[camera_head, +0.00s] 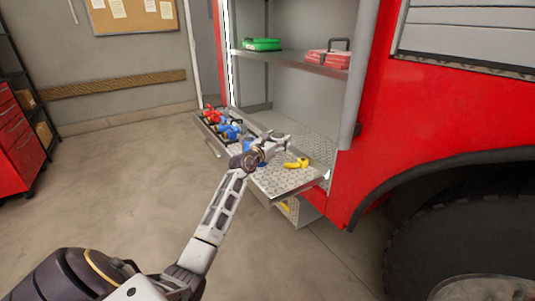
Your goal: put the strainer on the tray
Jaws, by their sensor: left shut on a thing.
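My left gripper (272,146) reaches in from the lower left and is over the pulled-out metal tray (277,181) of the red truck's compartment. It is shut on a small grey piece, which I take to be the strainer; its shape is hard to make out against the gripper and the tray. The gripper and the piece appear above the tray's middle; I cannot tell whether the piece touches it. A yellow fitting (297,163) lies on the tray just right of the gripper. My right gripper is not in view.
Red (211,114) and blue (229,131) fittings sit in a dark rack at the tray's left end. A shelf above holds a green case (262,44) and a red toolbox (328,60). The tray's front right part is bare. A large wheel (460,245) stands at right.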

